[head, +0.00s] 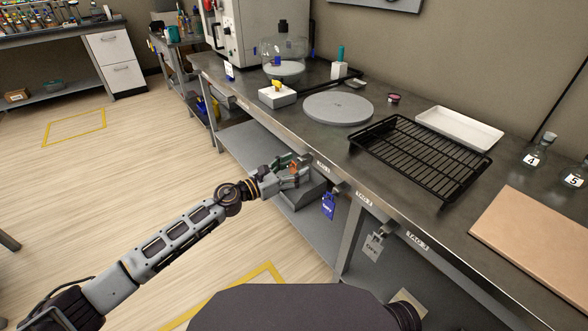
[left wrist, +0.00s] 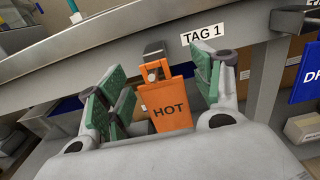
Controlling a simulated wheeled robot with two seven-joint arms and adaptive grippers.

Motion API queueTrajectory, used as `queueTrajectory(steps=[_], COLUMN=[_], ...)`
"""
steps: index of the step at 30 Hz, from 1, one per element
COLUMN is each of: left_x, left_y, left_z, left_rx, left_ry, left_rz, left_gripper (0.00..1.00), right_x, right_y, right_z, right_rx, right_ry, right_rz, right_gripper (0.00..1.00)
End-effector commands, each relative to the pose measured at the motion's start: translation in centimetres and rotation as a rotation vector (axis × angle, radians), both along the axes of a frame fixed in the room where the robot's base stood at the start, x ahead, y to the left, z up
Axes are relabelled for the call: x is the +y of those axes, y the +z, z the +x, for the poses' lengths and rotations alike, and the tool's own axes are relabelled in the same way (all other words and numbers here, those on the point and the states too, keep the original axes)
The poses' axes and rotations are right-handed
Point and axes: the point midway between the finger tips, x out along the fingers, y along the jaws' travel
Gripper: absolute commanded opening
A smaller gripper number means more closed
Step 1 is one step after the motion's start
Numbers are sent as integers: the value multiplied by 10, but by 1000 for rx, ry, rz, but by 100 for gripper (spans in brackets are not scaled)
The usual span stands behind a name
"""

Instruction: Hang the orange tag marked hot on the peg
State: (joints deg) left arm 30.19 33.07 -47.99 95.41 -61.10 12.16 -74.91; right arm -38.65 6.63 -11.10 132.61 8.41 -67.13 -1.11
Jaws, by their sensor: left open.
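The orange tag marked HOT (left wrist: 168,105) hangs upright below a metal peg (left wrist: 154,50) under the bench edge, beside the label TAG 1 (left wrist: 203,34). Its top loop meets the peg; whether the loop is fully over the peg's end I cannot tell. My left gripper (left wrist: 155,84) is open, its green-padded fingers on either side of the tag with gaps showing. In the head view the left gripper (head: 291,172) is at the bench front and the orange tag (head: 293,167) is mostly hidden by the fingers. My right gripper is not in view.
A blue tag (head: 328,206) and a grey tag (head: 374,246) hang along the bench front to the right. A lower shelf (head: 250,150) lies beneath the bench. A black rack (head: 420,158) and a round grey plate (head: 338,107) are on top. Floor to the left is clear.

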Motion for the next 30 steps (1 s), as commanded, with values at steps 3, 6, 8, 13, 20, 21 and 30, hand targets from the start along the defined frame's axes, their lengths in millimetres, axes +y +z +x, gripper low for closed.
queueTrajectory(steps=[3, 6, 8, 13, 20, 21, 30], left_x=[0, 0, 0, 0, 0, 0, 0], left_y=[0, 0, 0, 0, 0, 0, 5], left_z=[0, 0, 0, 0, 0, 0, 0], left_rx=[0, 0, 0, 0, 0, 0, 0], left_ry=[0, 0, 0, 0, 0, 0, 0], left_rz=[0, 0, 0, 0, 0, 0, 0], left_gripper=[66, 60, 52, 30, 17, 17, 17], right_x=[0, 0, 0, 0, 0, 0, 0], right_y=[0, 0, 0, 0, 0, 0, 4], right_z=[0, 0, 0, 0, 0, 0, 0], right_rx=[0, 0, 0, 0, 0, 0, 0], right_ry=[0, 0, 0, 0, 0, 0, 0], right_rz=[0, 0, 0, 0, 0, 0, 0], right_gripper=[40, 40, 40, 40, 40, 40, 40])
